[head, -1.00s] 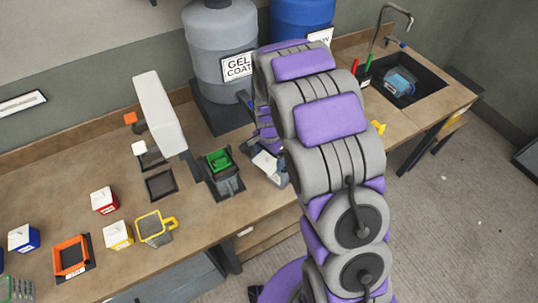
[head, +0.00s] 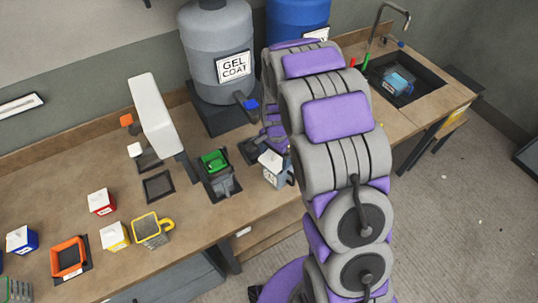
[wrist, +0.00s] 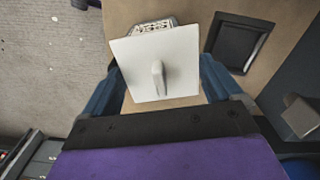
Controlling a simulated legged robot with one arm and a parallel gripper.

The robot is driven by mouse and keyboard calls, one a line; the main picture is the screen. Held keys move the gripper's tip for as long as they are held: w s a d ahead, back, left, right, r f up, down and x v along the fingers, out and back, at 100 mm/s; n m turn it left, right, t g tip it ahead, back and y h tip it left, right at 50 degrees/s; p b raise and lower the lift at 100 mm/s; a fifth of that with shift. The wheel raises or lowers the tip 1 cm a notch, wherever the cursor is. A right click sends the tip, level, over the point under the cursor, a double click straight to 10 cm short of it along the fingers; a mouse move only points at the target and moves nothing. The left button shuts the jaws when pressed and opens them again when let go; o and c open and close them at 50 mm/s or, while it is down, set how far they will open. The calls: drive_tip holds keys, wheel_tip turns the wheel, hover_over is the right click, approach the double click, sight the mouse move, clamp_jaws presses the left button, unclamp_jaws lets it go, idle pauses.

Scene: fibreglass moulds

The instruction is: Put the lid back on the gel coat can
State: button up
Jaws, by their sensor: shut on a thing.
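A white square lid (wrist: 140,62) with a knob fills the middle of the wrist view. My gripper (wrist: 163,85) has its two blue fingers shut on it, one at each side. A grey labelled surface (wrist: 153,26) shows past the lid's far edge; I cannot tell whether the lid touches it. In the head view the white top (head: 272,161) shows beside my arm, above a greyish labelled body (head: 271,177) that I take as the gel coat can. My arm partly hides it, and my fingers are hardly visible there.
A dark square tray (head: 249,151) lies left of the can and also shows in the wrist view (wrist: 238,42). A grey container with a green top (head: 215,162) stands further left. The grey GEL COAT drum (head: 218,50) stands behind. Bench (head: 200,235) is bare at the front.

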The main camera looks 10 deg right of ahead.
drive_tip(key=shift+d, duration=0.75)
drive_tip(key=shift+a, duration=0.85)
drive_tip(key=shift+d, duration=1.75)
drive_tip(key=shift+a, duration=0.7)
drive_tip(key=shift+f, duration=0.1)
drive_tip(key=shift+a+f, duration=0.1)
drive_tip(key=shift+a, duration=0.6)
drive_tip(key=shift+d, duration=0.3)
drive_tip(key=o, duration=0.8)
